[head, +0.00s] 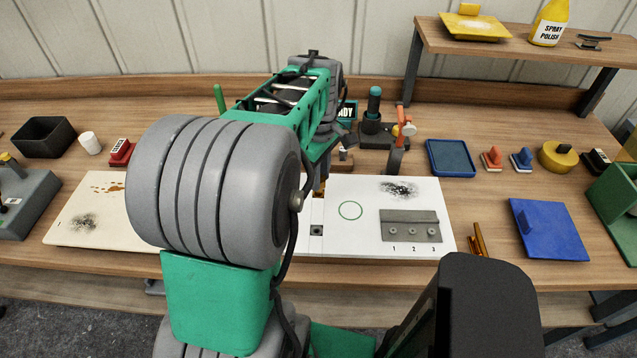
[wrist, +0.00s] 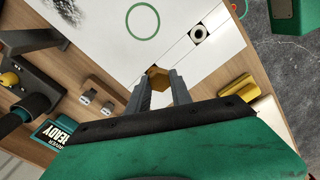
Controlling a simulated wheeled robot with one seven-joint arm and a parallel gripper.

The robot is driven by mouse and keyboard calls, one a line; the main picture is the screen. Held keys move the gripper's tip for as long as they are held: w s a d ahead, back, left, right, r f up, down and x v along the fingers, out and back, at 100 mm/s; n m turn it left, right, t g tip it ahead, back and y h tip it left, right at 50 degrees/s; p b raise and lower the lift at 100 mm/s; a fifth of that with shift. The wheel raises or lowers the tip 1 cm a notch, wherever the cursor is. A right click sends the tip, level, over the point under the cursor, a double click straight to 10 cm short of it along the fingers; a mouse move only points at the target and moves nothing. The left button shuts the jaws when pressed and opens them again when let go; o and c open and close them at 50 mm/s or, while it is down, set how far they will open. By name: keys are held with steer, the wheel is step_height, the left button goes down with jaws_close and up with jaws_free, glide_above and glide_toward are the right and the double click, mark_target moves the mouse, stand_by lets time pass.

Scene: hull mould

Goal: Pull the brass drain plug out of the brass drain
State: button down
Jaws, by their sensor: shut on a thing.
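My gripper (wrist: 160,82) points down over the white board (wrist: 95,28), its two grey fingers closed on a hexagonal brass piece that I take to be the brass drain plug (wrist: 157,75). In the head view, my gripper (head: 319,184) is mostly hidden by my own arm. The brass drain cannot be told apart from the plug; the fingers cover that spot. I cannot tell whether the plug is seated or lifted.
A grey plate numbered 1 to 3 (head: 411,216) sits right. A READY sign (wrist: 54,134) and a black-handled stand (head: 374,105) stand behind. Blue float (head: 548,230) lies far right.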

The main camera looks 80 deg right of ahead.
steer(key=s+a+r, duration=0.4)
steer(key=a+r, duration=0.6)
steer(key=a, duration=0.1)
steer(key=shift+s+a+r, duration=0.15)
steer(key=shift+a+r, duration=0.05)
steer(key=shift+r, duration=0.15)
